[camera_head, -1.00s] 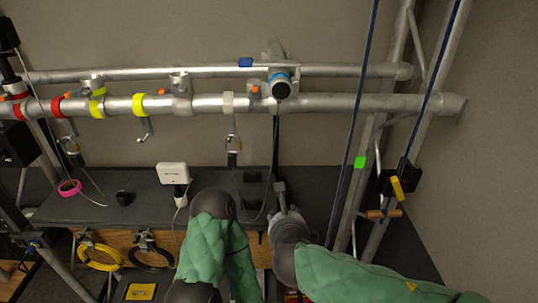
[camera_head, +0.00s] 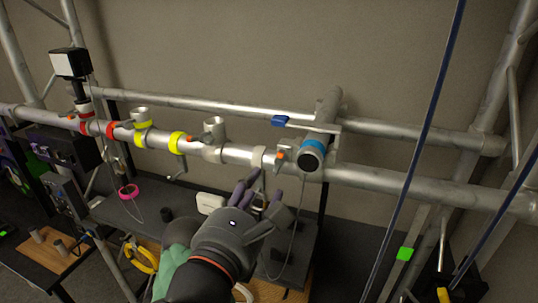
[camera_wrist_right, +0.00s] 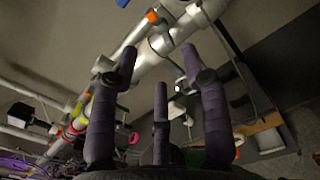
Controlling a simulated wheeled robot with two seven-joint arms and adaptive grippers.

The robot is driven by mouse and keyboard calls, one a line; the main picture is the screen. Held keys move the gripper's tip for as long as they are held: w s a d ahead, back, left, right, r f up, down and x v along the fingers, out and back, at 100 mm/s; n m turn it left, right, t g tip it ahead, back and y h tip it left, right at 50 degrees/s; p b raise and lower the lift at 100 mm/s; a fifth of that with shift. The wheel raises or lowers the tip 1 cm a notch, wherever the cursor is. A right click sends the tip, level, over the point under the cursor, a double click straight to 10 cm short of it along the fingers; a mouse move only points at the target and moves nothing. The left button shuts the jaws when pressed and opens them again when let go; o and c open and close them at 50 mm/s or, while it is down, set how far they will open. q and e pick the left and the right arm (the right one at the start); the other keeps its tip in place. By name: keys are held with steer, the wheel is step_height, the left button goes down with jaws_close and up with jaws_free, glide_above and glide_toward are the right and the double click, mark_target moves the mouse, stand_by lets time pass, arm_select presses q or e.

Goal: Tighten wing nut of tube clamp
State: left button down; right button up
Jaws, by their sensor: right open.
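Silver tube clamps sit along the main truss tube (camera_head: 372,180). A small orange piece (camera_head: 280,155) is on the tube beside a short cross tube (camera_head: 313,152) with a blue band; whether it is the clamp's wing nut I cannot tell. An orange piece also shows at the top of the right wrist view (camera_wrist_right: 151,16). My right gripper (camera_head: 257,192) has purple fingers, spread open and empty, just below the pale band (camera_head: 258,157) on the tube. In the right wrist view its three fingers (camera_wrist_right: 160,78) point toward the tube, apart from it. My left gripper is not in view.
Yellow bands (camera_head: 178,143) and red bands (camera_head: 84,128) mark the tube to the left. A white box (camera_head: 209,203) and a pink tape ring (camera_head: 129,191) are below on the dark shelf. A blue diagonal cable (camera_head: 425,140) runs at the right. The wall behind is bare.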

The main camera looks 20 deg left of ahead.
mark_target(274, 166)
steer(key=w+p, duration=0.2)
steer(key=w, duration=0.8)
steer(key=shift+w+d, duration=0.15)
jaws_close()
